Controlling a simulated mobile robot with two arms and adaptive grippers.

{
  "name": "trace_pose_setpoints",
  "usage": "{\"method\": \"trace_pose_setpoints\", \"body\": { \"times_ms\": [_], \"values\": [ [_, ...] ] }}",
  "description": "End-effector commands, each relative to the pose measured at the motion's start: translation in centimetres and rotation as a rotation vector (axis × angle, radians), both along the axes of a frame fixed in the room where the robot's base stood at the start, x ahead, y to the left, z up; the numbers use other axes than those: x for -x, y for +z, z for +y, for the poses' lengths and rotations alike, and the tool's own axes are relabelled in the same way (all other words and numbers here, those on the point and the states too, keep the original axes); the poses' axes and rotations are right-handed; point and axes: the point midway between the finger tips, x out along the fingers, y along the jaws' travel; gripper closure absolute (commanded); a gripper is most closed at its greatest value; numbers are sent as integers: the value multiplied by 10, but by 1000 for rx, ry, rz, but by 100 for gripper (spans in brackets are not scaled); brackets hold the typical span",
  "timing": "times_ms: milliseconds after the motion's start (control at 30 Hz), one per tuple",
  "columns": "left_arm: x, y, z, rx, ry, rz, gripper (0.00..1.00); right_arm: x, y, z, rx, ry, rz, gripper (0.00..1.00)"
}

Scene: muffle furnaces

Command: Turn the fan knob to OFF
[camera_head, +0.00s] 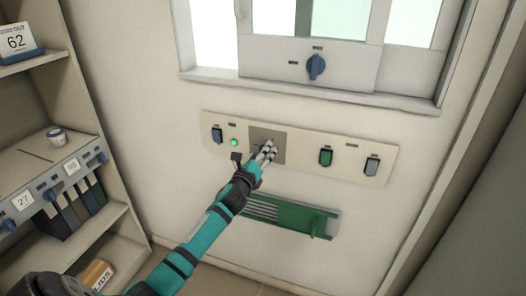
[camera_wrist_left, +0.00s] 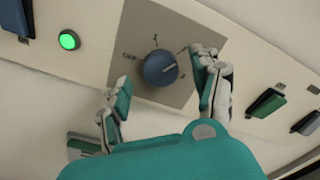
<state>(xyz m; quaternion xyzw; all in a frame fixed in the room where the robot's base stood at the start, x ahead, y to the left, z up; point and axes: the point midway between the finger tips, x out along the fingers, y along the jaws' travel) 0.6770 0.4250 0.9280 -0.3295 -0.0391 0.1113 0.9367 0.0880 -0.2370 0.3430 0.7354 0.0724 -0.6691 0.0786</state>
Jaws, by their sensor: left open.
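The fan knob (camera_wrist_left: 160,68) is a round dark blue dial with a pale pointer line on a grey square plate (camera_wrist_left: 140,25). In the head view the grey plate (camera_head: 279,135) sits mid-panel, and the knob is mostly hidden by my left gripper (camera_head: 266,150). In the left wrist view my left gripper (camera_wrist_left: 163,92) is open, its fingers on either side of the knob and apart from it. My right gripper is not in view.
The wall panel (camera_head: 344,143) also bears a blue switch (camera_head: 217,134), a lit green lamp (camera_head: 234,143), a green switch (camera_head: 326,157) and a grey one (camera_head: 372,166). A green slotted unit (camera_head: 290,215) is below. Another blue knob (camera_head: 316,67) is above. Shelves (camera_head: 100,220) stand left.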

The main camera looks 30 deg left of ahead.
Motion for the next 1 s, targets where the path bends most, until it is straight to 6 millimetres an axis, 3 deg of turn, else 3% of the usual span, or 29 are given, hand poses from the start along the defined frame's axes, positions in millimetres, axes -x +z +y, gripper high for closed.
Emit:
{"method": "trace_pose_setpoints", "body": {
  "times_ms": [200, 533, 933, 1000],
  "values": [
    [-19, 0, 4, 1, -1, 1, 35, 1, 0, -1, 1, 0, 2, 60],
    [-21, -1, 4, 0, -1, 1, 37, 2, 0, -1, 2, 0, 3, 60],
    [-20, -1, 5, 0, -1, 1, 89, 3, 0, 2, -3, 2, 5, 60],
    [-20, -1, 5, 1, -1, 1, 91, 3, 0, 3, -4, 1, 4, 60]
  ]
}}
